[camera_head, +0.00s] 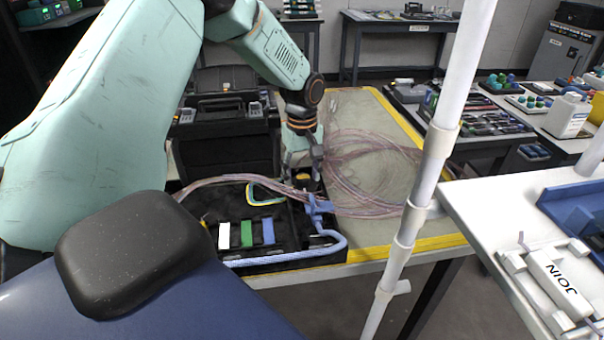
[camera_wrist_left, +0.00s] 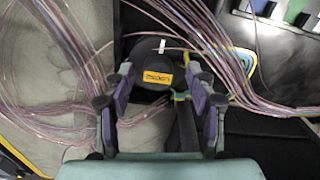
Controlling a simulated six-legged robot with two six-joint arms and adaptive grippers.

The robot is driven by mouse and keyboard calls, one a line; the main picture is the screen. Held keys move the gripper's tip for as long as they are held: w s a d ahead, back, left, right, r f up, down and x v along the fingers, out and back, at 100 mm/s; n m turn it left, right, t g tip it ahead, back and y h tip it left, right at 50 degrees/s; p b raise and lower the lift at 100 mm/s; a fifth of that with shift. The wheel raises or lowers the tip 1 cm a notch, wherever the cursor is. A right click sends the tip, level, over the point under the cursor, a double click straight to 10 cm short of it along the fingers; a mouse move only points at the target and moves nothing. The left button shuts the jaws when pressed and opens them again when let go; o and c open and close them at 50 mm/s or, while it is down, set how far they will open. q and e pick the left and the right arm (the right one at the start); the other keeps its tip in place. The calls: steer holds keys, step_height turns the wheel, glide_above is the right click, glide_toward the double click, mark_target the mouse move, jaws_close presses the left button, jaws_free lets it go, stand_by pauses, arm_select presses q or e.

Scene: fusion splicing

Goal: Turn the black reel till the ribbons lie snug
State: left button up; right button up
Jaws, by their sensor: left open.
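The black reel (camera_wrist_left: 150,52) with a yellow label shows in the left wrist view, just beyond the fingertips. My left gripper (camera_wrist_left: 160,80) is open, with one finger on each side of the reel's near part; I cannot tell whether they touch it. In the head view my left gripper (camera_head: 303,155) points down over the back of the black tray, and the reel is mostly hidden beneath it. Thin pinkish ribbons (camera_head: 375,180) spread in loose loops right of the gripper; they also show in the left wrist view (camera_wrist_left: 45,70). My right gripper is not in view.
The black tray (camera_head: 290,258) holds white, green and blue blocks (camera_head: 247,233) and a blue cable (camera_head: 300,257). The table (camera_head: 380,125) has yellow edges. A white pole (camera_head: 432,170) stands in front.

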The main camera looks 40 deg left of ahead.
arm_select(q)
steer(key=shift+c, duration=0.2)
steer(key=shift+w+d, duration=0.1)
steer(key=shift+w, duration=0.05)
steer(key=c, duration=1.1)
